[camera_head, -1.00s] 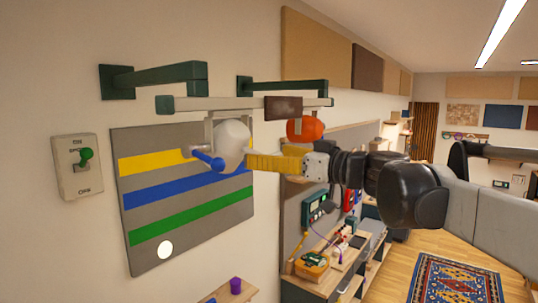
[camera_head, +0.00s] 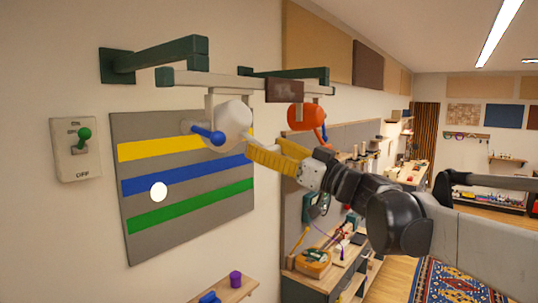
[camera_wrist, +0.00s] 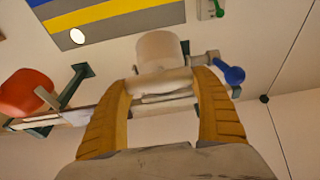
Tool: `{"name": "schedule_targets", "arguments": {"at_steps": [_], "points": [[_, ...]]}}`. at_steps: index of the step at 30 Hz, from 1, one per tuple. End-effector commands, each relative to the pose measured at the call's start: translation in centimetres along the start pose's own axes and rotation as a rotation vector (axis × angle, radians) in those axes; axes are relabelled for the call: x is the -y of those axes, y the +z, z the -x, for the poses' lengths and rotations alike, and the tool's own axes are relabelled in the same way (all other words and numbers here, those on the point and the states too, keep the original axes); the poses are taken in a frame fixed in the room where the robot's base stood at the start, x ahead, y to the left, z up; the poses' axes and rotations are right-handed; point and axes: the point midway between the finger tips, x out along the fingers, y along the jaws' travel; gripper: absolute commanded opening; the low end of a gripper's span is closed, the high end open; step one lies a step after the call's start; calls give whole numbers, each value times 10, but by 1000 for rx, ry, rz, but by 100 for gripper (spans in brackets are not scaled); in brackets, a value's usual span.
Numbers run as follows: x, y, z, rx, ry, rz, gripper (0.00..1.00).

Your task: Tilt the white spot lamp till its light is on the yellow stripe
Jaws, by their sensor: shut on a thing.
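The white spot lamp (camera_head: 232,120) hangs from the rail, with a blue knob (camera_head: 208,134) at its side. The lamp also shows in the wrist view (camera_wrist: 160,47). My gripper (camera_head: 258,150) reaches it from the lower right, its yellow fingers shut on the lamp's pale rear part. In the wrist view my gripper (camera_wrist: 162,85) has one finger on each side of that part. On the grey panel (camera_head: 150,240), the yellow stripe (camera_head: 150,148) lies above the blue stripe and green stripe. The round light spot (camera_head: 158,192) sits at the blue stripe's lower edge, below the yellow stripe.
An orange lamp (camera_head: 303,116) hangs close by on the right, near my fingers. Dark green brackets (camera_head: 155,57) carry the rail above. A wall switch (camera_head: 75,150) with a green lever is left of the panel. A bench with tools stands below right.

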Motion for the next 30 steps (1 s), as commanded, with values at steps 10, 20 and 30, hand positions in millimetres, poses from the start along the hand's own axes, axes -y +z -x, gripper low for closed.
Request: {"name": "schedule_targets", "arguments": {"at_steps": [10,20,30], "points": [[0,33,-7,11,0,3,33],[1,44,-13,12,-1,3,33],[0,45,-14,12,-1,3,33]]}}
